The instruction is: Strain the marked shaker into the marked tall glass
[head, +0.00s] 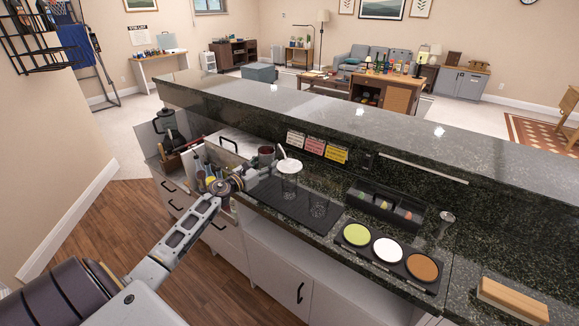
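My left arm comes in from the lower left. Its gripper (262,174) is over the bar's work counter, pointing right, close to the left of a clear tall glass (289,188). The fingertips are too small to show whether they are open or shut. A second clear glass (319,207) stands to the right on the same dark mat (272,195). A small white round piece with a thin stem (289,165) shows at the top of the first glass; I cannot tell what it is. A dark reddish cup (266,154) stands behind the gripper. I cannot make out the shaker or any mark for certain. My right gripper is not in view.
A raised dark stone ledge (350,116) runs behind the counter. A black garnish caddy (385,208), a three-dish rimmer tray (388,252), a metal jigger (446,222) and a wooden block (513,298) are to the right. A blender (166,125) and bottles crowd the left.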

